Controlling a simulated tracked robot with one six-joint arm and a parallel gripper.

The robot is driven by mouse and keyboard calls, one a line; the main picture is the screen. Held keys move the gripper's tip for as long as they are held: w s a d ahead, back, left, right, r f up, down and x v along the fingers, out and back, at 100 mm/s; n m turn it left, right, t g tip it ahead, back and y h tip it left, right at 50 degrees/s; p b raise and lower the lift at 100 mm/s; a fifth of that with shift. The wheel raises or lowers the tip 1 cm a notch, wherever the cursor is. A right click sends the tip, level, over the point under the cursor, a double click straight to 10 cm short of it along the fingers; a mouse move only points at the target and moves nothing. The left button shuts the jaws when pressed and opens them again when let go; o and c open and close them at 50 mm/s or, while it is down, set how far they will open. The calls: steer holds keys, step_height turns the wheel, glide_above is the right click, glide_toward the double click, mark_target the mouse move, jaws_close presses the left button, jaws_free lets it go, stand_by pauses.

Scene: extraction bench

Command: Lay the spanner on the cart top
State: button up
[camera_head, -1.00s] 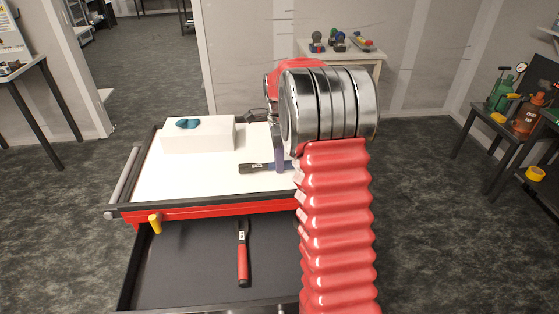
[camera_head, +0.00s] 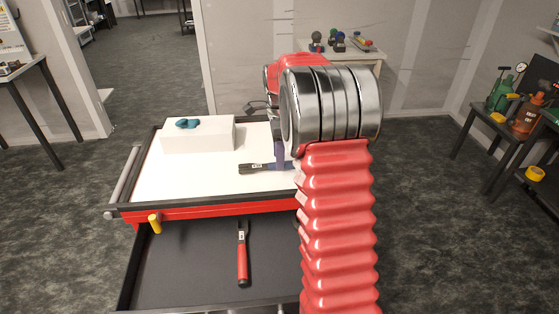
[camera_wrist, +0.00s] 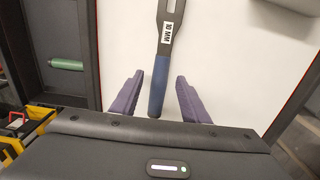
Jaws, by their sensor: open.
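The spanner (camera_head: 256,168) lies flat on the white cart top (camera_head: 205,180), its dark labelled end to the left. In the wrist view the spanner (camera_wrist: 158,85) shows a "10 MM" label and a blue handle; its far end is cut off by the frame. My gripper (camera_wrist: 160,76) is open, with one purple finger on each side of the blue handle and a gap to both. In the head view one finger of my gripper (camera_head: 281,155) shows beside the handle; my arm hides the rest. Whether the fingers touch the top cannot be told.
A white box (camera_head: 198,136) with a small teal object (camera_head: 188,123) on it stands at the back left of the cart top. The front left of the cart top is clear.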

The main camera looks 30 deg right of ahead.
step_height(320, 180, up, 10)
steer(key=shift+f, duration=0.15)
stand_by(0.8)
steer(key=s+a+r+n+t, duration=0.1)
steer(key=s+a+r+n, duration=0.2)
steer(key=s+a+n, duration=0.4)
steer(key=s+a+r+n+t, duration=0.2)
steer(key=s+a+r+n, duration=0.25)
steer(key=a, duration=0.45)
steer(key=s+a+f+n+t, duration=0.1)
steer(key=s+a+f+n, duration=0.2)
steer(key=s+n, duration=0.3)
steer(key=s+a+f+n+t, duration=0.1)
steer(key=s+a+f+n, duration=0.2)
steer(key=s, duration=0.7)
steer(key=a+n, duration=0.2)
steer(key=a, duration=0.1)
steer(key=shift+f+n+t, duration=0.25)
steer(key=shift+n+t, duration=0.05)
steer(key=shift+n, duration=0.05)
